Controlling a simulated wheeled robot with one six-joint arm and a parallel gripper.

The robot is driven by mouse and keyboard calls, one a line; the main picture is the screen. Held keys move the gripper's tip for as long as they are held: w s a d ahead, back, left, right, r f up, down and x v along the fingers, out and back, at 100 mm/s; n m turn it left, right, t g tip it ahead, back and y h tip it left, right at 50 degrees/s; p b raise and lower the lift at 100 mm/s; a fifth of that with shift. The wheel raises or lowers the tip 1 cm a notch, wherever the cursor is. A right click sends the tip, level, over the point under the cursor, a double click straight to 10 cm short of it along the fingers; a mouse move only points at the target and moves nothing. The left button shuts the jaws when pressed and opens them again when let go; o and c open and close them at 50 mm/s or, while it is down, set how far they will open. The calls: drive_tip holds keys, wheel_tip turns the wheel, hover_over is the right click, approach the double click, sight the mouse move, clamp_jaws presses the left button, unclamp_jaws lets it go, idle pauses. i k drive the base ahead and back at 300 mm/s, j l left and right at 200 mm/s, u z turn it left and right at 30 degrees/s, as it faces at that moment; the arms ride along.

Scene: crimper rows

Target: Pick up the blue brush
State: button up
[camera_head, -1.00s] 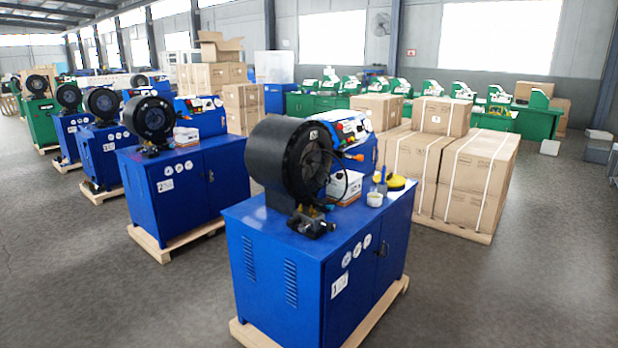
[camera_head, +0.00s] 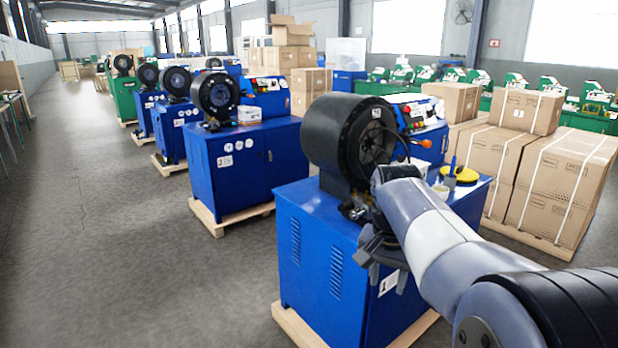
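The blue brush (camera_head: 452,168) is small in the camera_head view. It seems to stand upright on the top of the nearest blue crimper cabinet (camera_head: 310,200), near the right side, beside a small white cup (camera_head: 440,189) and a yellow round object (camera_head: 465,175). Its lower end is hard to make out. My gripper (camera_head: 388,277) hangs in front of the cabinet, below and to the left of the brush and well apart from it. Its two fingers point down with a gap between them and nothing seen in it. My arm hides part of the cabinet top.
Strapped cartons (camera_head: 562,185) stand to the right. More blue crimpers (camera_head: 250,160) line up at the left. The grey floor at the far left is clear.

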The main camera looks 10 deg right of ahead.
sight(454, 158)
drive_tip(key=i+l, duration=0.3)
drive_tip(key=l, duration=0.25)
drive_tip(key=i+l+u, duration=0.15)
drive_tip(key=i+l, duration=0.15)
drive_tip(key=l, duration=0.2)
drive_tip(key=i+l, duration=0.3)
drive_tip(key=l, duration=0.25)
drive_tip(key=i+l+u, duration=0.15)
drive_tip(key=l, duration=0.4)
drive_tip(key=i+l, duration=0.35)
drive_tip(key=l, duration=0.25)
drive_tip(key=i+l+u, duration=0.15)
drive_tip(key=l, duration=0.45)
drive_tip(key=i+l, duration=0.3)
drive_tip(key=l, duration=0.3)
drive_tip(key=i+l+u, duration=0.15)
drive_tip(key=l, duration=0.5)
drive_tip(key=i, duration=0.05)
